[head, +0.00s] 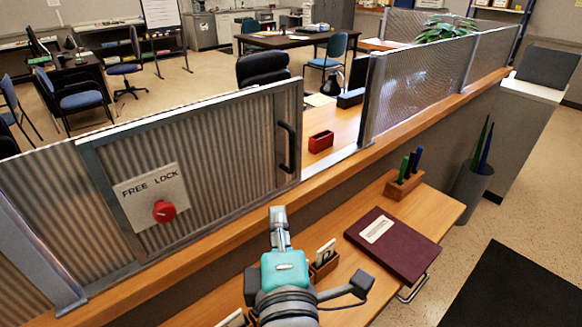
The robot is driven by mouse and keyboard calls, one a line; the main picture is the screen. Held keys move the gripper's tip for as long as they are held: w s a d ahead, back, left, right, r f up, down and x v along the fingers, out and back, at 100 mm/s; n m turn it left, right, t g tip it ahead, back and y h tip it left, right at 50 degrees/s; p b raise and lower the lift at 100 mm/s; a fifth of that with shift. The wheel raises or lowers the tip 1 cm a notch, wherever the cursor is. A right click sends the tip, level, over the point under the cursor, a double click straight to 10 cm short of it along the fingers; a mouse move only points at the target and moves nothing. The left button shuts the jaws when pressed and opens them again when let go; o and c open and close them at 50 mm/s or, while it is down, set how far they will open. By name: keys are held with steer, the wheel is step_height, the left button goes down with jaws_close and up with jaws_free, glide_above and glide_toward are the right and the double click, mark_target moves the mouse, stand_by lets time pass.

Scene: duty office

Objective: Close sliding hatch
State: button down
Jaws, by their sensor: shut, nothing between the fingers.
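The sliding hatch (200,165) is a ribbed, see-through panel in a metal frame, standing on the wooden counter ledge at the left. A black vertical handle (285,147) is on its right end. A plate marked "FREE LOCK" with a red knob (164,211) is on the panel. An open gap shows between the hatch's right edge and the fixed post (371,100). My gripper (278,214) is shut and empty, in front of the ledge, below the handle and apart from it.
A lower wooden shelf holds a maroon binder (392,243), a pen block (403,184) and a small card holder (323,261) close beside my arm. A red box (321,141) sits behind the gap. A grey bin (470,190) stands at the right.

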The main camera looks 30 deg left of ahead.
mark_target(289, 169)
steer(key=x, duration=0.4)
steer(key=w+d+x, duration=0.1)
steer(key=x, duration=0.3)
steer(key=d+x, duration=0.1)
steer(key=x, duration=0.3)
steer(key=shift+w+a, duration=0.2)
steer(key=shift+w, duration=0.5)
steer(key=shift+w, duration=0.1)
steer(key=w+d, duration=0.3)
steer(key=w, duration=0.9)
steer(key=w+d, duration=0.4)
steer(key=w, duration=0.8)
steer(key=shift+w, duration=0.15)
